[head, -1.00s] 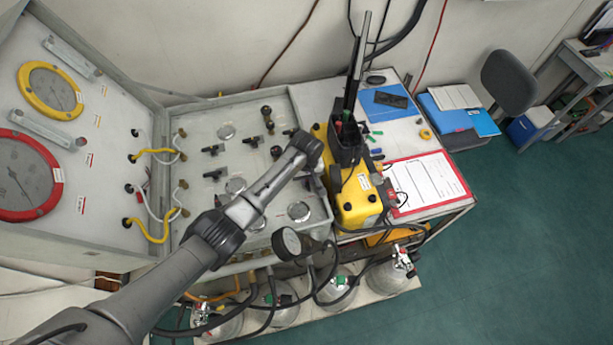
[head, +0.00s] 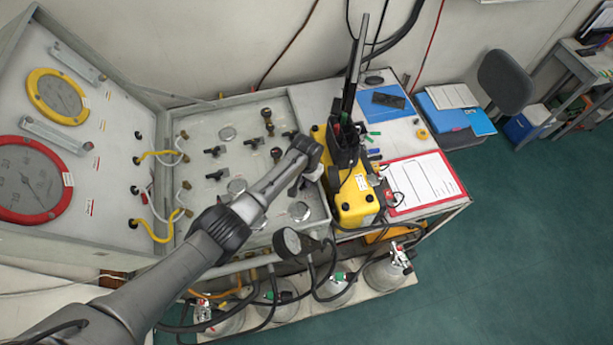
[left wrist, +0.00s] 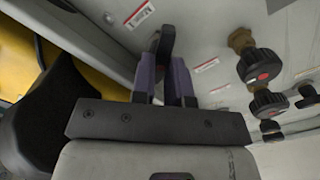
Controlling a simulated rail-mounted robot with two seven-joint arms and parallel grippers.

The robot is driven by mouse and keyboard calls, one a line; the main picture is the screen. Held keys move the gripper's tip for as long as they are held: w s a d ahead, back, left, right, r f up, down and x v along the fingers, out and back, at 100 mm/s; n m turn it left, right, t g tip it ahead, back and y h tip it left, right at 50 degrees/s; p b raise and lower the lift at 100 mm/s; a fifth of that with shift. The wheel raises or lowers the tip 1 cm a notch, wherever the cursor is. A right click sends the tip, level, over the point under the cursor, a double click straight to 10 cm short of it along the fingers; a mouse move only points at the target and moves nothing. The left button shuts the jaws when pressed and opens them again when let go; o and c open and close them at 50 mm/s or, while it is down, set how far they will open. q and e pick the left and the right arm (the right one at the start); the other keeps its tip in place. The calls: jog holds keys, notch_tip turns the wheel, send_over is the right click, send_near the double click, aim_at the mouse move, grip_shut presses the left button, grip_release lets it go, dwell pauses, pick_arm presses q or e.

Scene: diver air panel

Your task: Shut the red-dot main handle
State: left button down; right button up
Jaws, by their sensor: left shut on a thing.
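My left gripper (left wrist: 168,82) shows in the left wrist view with its two purplish fingers shut on a black lever handle (left wrist: 166,38) at the panel face. No red dot shows on the visible part of this handle. In the head view my left wrist covers most of the gripper and the handle at the right side of the flat valve panel (head: 205,130). In the left wrist view a black round knob (left wrist: 260,68) with a red dot stands to the right of the fingers, apart from them. My right gripper is in neither current view.
A yellow case (head: 356,203) with a black upright holder stands close to the right of my left wrist. Other black valve handles (head: 213,151) stand left of it. A round gauge (head: 290,241) and hoses are at the panel's front edge, above several cylinders (head: 336,288).

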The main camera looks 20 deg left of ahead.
pick_arm(q)
jog(key=m, duration=0.4)
jog(key=shift+d+m+p, duration=0.1)
jog(key=shift+m+p, duration=0.2)
jog(key=shift+m, duration=1.5)
jog(key=shift+s+m, duration=0.1)
jog(key=shift+m, duration=0.2)
jog(key=c, duration=1.1)
grip_release()
jog(key=shift+r, duration=0.15)
notch_tip(320, 180, up, 14)
jog(key=shift+f, duration=0.25)
